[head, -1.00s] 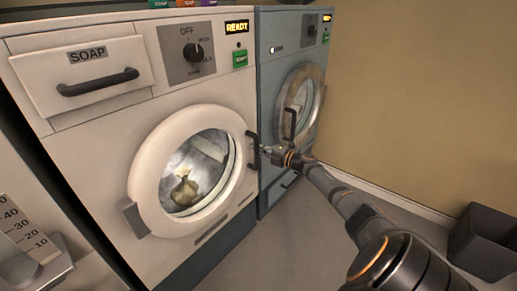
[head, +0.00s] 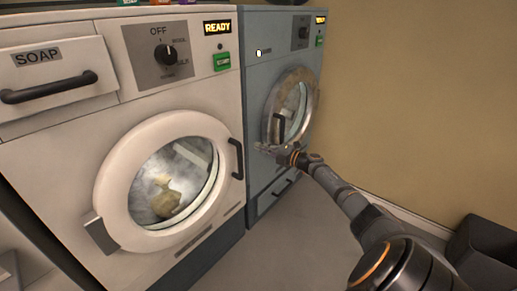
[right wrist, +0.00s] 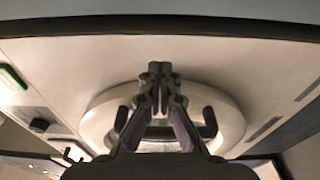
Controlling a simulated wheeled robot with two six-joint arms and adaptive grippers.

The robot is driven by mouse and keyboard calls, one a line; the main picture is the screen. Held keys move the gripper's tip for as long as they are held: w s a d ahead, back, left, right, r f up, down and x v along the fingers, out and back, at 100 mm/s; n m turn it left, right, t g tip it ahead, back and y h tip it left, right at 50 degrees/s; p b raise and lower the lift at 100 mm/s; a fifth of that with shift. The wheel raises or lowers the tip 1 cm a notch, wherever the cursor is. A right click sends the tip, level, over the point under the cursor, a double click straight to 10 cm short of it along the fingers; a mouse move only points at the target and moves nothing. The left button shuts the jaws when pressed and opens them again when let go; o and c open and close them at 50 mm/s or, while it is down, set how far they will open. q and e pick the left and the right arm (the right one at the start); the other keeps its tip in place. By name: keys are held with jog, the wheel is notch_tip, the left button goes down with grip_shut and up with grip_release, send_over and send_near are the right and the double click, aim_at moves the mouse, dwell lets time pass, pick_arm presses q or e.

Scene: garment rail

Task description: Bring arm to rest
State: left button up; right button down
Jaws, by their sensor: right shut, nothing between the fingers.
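My right gripper (head: 262,147) reaches in from the right in the head view and is shut with nothing in it. It appears just right of the white washer's door handle (head: 237,159), in front of the blue-grey machine, and looks apart from the handle. In the right wrist view the shut fingers (right wrist: 160,75) point toward the white washer's round door (right wrist: 230,118), whose dark handle shows partly behind them. The door of the white washer (head: 107,215) is closed, with a tan bundle (head: 166,199) behind its glass. My left gripper is not in view.
The blue-grey machine (head: 262,85) stands right of the washer, its round door (head: 271,108) closed. A soap drawer (head: 55,62) is at the upper left. A dark bin (head: 485,245) is on the floor at the right. Open floor lies between bin and machines.

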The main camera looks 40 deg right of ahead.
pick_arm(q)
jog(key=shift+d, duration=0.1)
pick_arm(e)
jog(key=shift+d+f, duration=0.1)
jog(key=shift+f, duration=0.05)
jog(key=shift+s, duration=0.1)
